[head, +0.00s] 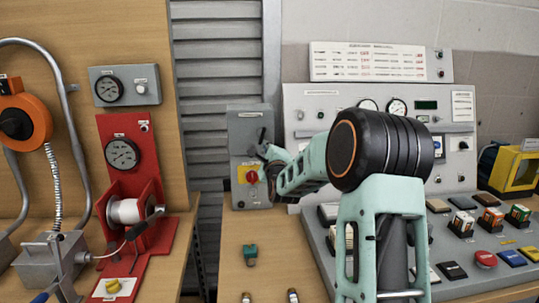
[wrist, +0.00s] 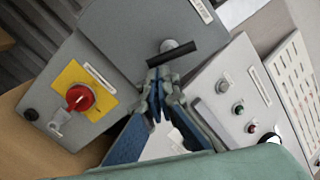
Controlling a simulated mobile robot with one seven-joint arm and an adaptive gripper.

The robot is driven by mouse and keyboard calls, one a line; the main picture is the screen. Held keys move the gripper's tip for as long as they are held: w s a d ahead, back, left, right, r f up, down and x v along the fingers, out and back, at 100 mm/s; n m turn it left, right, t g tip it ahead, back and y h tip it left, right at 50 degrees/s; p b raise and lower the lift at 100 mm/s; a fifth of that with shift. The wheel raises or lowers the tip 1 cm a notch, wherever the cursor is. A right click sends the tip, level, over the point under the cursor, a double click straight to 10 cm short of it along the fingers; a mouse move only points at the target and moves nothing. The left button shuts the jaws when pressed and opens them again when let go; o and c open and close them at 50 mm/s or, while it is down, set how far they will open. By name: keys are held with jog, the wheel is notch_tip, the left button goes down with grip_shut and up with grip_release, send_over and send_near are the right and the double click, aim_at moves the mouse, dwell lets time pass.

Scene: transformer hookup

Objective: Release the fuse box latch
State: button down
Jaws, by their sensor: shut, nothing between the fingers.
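The grey box (head: 243,120) on the bench, likely the fuse box, stands left of my arm in the head view. In the wrist view its grey front (wrist: 128,45) fills the upper left. A black bar handle (wrist: 174,53) on a silver stem, probably the latch, sticks out near its right edge. A red knob (wrist: 80,97) on a yellow plate sits lower on the front. My gripper (wrist: 158,78) is shut and empty, its tips just below the black handle. I cannot tell whether they touch it. In the head view my gripper (head: 266,152) partly hides the box's right side.
A control panel (head: 305,150) with gauges and buttons stands close on the right, with a sloped console before it. A red gauge stand (head: 118,125) is on the left bench. A small teal part (head: 250,254) lies on the bench, which is mostly clear before the box.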

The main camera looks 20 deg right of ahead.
jog(key=a+m+b, duration=0.1)
jog(key=m+b, duration=0.3)
jog(key=b, duration=0.1)
jog(key=a+m+b, duration=0.1)
jog(key=m+b, duration=0.3)
jog(key=b, duration=0.2)
jog(key=a+m+b, duration=0.1)
jog(key=m+b, duration=0.3)
jog(key=b, duration=0.2)
jog(key=shift+w+a+r+m+h, duration=0.15)
jog(key=shift+w+r+m+h, duration=0.15)
jog(key=shift+w+h, duration=0.1)
jog(key=shift+r, duration=0.1)
